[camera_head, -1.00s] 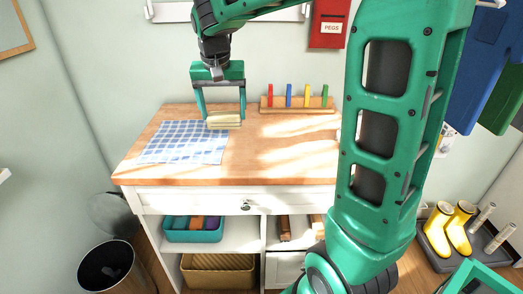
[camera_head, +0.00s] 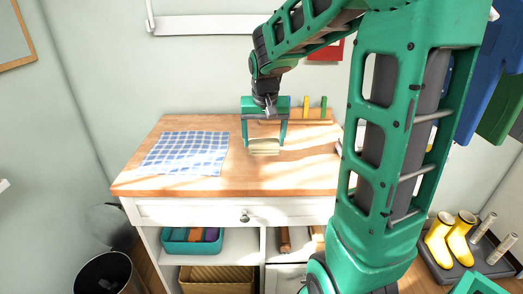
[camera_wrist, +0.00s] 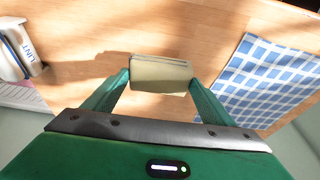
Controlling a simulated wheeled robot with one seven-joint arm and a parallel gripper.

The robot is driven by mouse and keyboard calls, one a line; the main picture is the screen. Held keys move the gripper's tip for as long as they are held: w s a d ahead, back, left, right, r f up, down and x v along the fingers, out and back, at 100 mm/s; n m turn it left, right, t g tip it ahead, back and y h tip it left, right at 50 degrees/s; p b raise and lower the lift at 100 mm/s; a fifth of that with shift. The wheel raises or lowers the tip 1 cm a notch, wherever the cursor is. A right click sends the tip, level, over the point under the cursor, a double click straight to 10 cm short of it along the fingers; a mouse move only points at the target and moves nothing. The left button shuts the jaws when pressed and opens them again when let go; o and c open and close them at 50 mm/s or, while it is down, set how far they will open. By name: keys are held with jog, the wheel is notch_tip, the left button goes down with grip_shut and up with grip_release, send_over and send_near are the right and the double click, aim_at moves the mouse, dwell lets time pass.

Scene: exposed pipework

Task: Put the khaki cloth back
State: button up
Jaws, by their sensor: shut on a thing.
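The khaki cloth (camera_head: 264,147) is a small folded block. My gripper (camera_head: 264,143) is shut on it, one finger at each end. The cloth is over the wooden worktop, right of the blue checked cloth and in front of the peg rack; I cannot tell for sure how high it is above the wood. In the wrist view the khaki cloth (camera_wrist: 160,74) sits level between the two fingertips, with a shadow on the wood to its left.
The blue checked cloth (camera_head: 187,153) lies flat on the worktop (camera_head: 215,183). The peg rack (camera_head: 318,118) stands at the back, partly hidden by my gripper. Below are a teal bin (camera_head: 192,241) and a wicker basket (camera_head: 216,279).

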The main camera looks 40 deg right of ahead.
aim_at(264, 144)
notch_tip(264, 144, down, 4)
jog(key=shift+f, duration=0.1)
jog(key=o, duration=0.9)
jog(key=v, duration=1.1)
jog(key=s+f+g, duration=0.1)
jog(key=s+f, duration=0.1)
jog(key=s, duration=0.6)
jog(key=s+f+g+y, duration=0.1)
jog(key=s+f, duration=0.2)
jog(key=s, duration=0.6)
jog(key=s+f+y, duration=0.1)
jog(key=s+f, duration=0.2)
jog(key=s, duration=0.5)
jog(key=shift+s+a+f+g, duration=0.25)
jog(key=shift+s+a+g, duration=0.05)
jog(key=shift+a+g, duration=0.1)
